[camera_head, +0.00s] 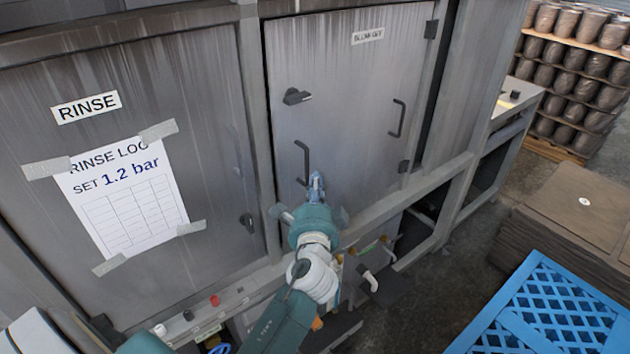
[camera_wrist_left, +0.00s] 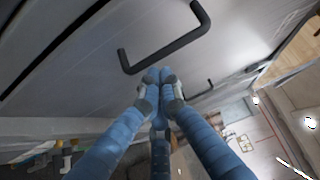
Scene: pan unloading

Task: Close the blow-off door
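My right gripper is out of view.
The rinse door (camera_head: 200,110) with a taped log sheet (camera_head: 122,197) is at the left. A ledge with knobs and fittings runs below the doors. A blue lattice pallet (camera_head: 550,315), brown stacks (camera_head: 580,215) and racked pots (camera_head: 575,80) stand at the right, with floor between.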

